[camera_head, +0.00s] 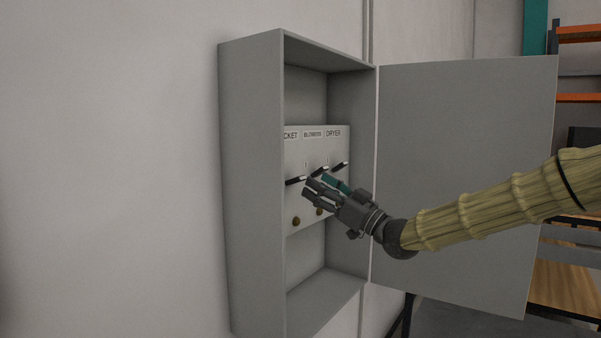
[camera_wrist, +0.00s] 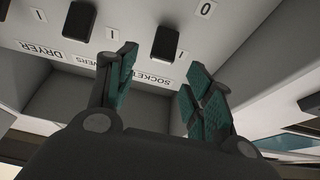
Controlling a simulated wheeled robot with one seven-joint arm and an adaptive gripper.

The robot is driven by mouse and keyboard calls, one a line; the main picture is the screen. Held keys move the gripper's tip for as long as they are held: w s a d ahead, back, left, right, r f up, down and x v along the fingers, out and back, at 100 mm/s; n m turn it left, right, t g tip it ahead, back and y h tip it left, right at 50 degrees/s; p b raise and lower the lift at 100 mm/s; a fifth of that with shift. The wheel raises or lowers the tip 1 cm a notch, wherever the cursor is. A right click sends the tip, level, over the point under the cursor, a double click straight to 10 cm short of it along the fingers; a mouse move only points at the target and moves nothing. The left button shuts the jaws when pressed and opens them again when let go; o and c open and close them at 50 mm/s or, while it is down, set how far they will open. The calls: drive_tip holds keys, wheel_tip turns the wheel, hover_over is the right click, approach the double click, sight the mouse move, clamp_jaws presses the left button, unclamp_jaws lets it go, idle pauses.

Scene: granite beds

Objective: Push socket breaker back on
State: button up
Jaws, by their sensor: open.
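The grey breaker panel (camera_head: 298,208) sits inside an open wall box. It carries black levers under the labels SOCKET, BLOWERS and DRYER; SOCKET is partly cut off in the head view. The socket lever (camera_head: 294,181) is leftmost there. The wrist view is upside down, and the socket lever (camera_wrist: 165,42) shows beyond the gap between my fingertips, near an "I" mark and a "0" mark. I cannot tell its exact position. My gripper (camera_head: 316,186) is open and empty in front of the panel, and its teal-padded fingers (camera_wrist: 162,68) are spread apart. Contact with the lever is not visible.
The box's left wall (camera_head: 252,180) stands close beside the panel. The open door (camera_head: 465,160) is to the right, behind my arm. The blowers lever (camera_wrist: 78,20) is beside the socket lever. Shelving (camera_head: 580,34) stands at far right.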

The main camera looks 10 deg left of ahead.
sight(303, 177)
drive_tip(key=p+x, duration=0.2)
drive_tip(key=x, duration=0.4)
drive_tip(key=shift+w+a, duration=0.1)
drive_tip(key=shift+a, duration=0.1)
drive_tip(key=shift+r, duration=0.1)
drive_tip(key=c, duration=1)
